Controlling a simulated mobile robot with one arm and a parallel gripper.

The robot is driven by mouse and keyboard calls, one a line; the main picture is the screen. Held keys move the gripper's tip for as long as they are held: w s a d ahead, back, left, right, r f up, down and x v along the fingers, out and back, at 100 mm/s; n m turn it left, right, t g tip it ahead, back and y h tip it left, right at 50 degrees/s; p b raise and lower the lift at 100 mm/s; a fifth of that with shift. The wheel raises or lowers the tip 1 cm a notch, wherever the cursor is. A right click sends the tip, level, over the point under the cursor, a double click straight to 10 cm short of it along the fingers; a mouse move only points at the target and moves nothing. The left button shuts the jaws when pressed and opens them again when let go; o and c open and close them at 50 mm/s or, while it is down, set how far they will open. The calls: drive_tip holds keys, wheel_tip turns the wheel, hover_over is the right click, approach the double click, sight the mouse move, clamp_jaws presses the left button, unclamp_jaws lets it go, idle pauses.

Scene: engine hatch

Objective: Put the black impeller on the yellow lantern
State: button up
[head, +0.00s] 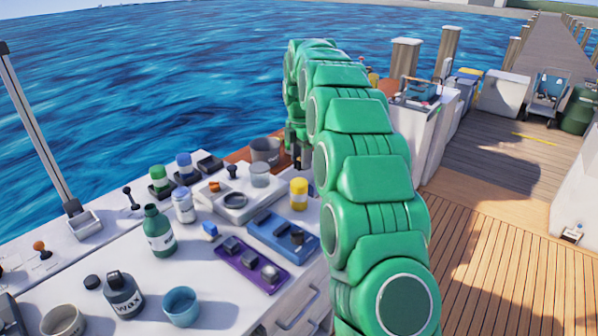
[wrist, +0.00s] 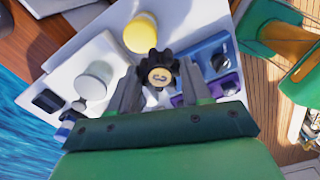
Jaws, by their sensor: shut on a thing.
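The black impeller (wrist: 158,69), a dark lobed wheel with a tan centre, sits between the fingers of my gripper (wrist: 160,78) in the wrist view. My gripper is shut on it and holds it above the white worktop. The yellow lantern (head: 299,194), a yellow cylinder with a pale band, stands upright on the worktop near its back right edge. In the wrist view its round yellow top (wrist: 140,35) lies just beyond the impeller, apart from it in the picture. In the head view my green arm largely hides the gripper, and the impeller is not clear.
A blue tray (head: 268,228) and a purple tray (head: 238,267) with small parts lie in front of the lantern. A grey cylinder (head: 260,175) and a grey pot (head: 266,150) stand to its left. Bottles and cups crowd the left worktop. Wooden decking is at right.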

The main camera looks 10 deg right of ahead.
drive_tip(key=shift+w+a+f, duration=0.1)
drive_tip(key=shift+w+f, duration=0.65)
drive_tip(key=shift+f, duration=0.15)
drive_tip(key=shift+w+f, duration=0.7)
drive_tip(key=shift+f, duration=0.2)
drive_tip(key=shift+w+f, duration=0.2)
drive_tip(key=shift+f, duration=1.55)
drive_tip(key=shift+f, duration=0.1)
drive_tip(key=o, duration=1)
drive_tip(key=shift+o, duration=0.2)
